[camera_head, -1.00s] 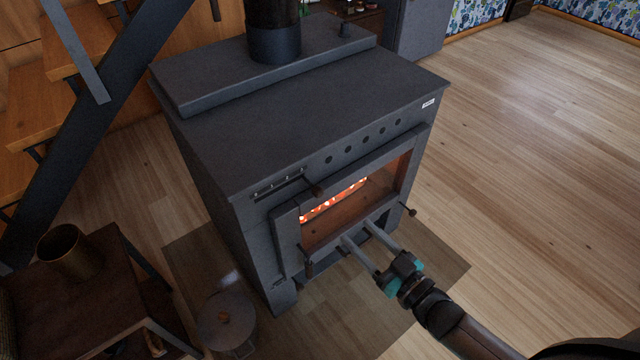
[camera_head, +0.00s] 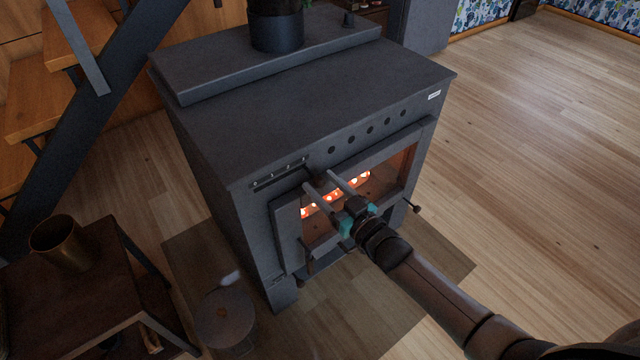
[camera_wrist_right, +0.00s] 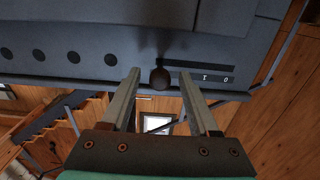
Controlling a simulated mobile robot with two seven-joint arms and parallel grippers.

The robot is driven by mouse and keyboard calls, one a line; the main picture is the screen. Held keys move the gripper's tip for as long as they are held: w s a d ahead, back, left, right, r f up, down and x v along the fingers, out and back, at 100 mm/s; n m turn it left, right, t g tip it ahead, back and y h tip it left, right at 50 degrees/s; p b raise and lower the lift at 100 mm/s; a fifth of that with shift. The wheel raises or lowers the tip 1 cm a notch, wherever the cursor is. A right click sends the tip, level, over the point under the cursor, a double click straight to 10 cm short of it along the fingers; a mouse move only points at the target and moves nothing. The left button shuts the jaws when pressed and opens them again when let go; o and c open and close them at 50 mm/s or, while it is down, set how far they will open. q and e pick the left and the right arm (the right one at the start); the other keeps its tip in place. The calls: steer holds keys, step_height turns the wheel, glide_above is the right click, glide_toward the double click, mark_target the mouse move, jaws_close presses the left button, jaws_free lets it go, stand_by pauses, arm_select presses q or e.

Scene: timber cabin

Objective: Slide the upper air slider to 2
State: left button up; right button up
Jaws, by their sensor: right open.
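The stove (camera_head: 300,95) is dark grey, with a glowing fire behind its front glass. The upper air slider's slot (camera_head: 277,174) is in the upper left of its front, with small marks along it. My right gripper (camera_head: 318,179) is open in front of the slot's right end, its fingers pointing at the stove. In the right wrist view the dark round slider knob (camera_wrist_right: 160,78) sits between the two open fingers, with no clear contact. The scale plate (camera_wrist_right: 215,77) shows marks like I and 0 there; other marks are hidden. My left gripper is out of view.
A row of round holes (camera_head: 370,130) lies right of the slot. A lower lever (camera_head: 412,206) sticks out at the stove's right. A side table with a brass pot (camera_head: 62,243) and a round lidded container (camera_head: 225,315) stand at lower left. The floor at right is clear.

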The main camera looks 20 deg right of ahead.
steer(key=shift+w+a, duration=0.25)
steer(key=shift+w, duration=0.35)
jaws_close()
stand_by(1.2)
